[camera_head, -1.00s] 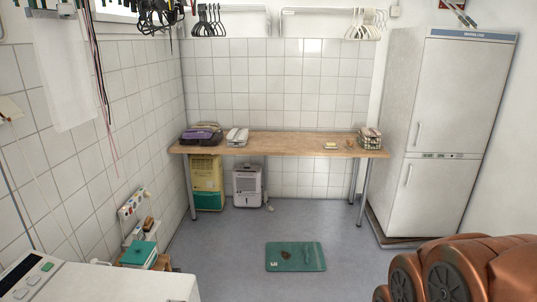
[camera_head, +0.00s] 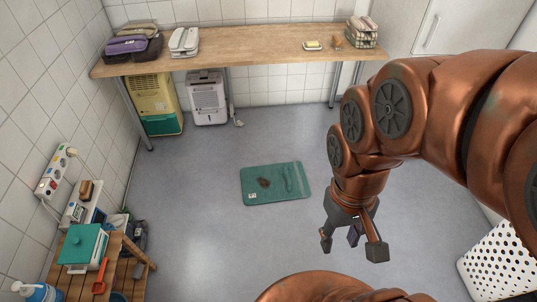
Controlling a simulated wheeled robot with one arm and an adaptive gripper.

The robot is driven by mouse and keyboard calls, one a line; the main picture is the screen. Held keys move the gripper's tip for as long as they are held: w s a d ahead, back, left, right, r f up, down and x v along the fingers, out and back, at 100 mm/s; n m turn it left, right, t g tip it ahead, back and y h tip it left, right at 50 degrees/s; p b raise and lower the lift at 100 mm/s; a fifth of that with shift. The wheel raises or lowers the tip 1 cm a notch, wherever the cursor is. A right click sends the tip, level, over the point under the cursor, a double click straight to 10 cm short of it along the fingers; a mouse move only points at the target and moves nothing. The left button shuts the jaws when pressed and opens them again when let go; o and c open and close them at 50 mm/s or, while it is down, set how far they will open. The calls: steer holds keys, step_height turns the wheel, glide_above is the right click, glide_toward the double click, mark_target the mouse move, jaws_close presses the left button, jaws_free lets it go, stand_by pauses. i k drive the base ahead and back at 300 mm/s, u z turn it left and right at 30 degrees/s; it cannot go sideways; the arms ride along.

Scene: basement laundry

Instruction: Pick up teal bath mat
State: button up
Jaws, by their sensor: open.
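The teal bath mat (camera_head: 272,195) lies flat on the grey floor in the middle of the head view. It has a dark brown patch near its middle and a small white label at its lower left corner. My gripper (camera_head: 349,250) hangs above the floor to the right of the mat and nearer to me, pointing down. Its fingers are apart and nothing is between them. The gripper is clear of the mat in the picture, and the whole mat shows.
A wooden table (camera_head: 235,55) on metal legs stands along the back wall, with a dehumidifier (camera_head: 207,97) under it. A wooden stool (camera_head: 122,268) stands at lower left. A white perforated basket (camera_head: 502,262) is at lower right. The floor around the mat is clear.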

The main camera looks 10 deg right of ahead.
mark_target(281, 182)
steer(key=i, duration=1.1)
steer(key=u, duration=2.3)
steer(key=i, duration=1.15)
steer(key=z, duration=2.9)
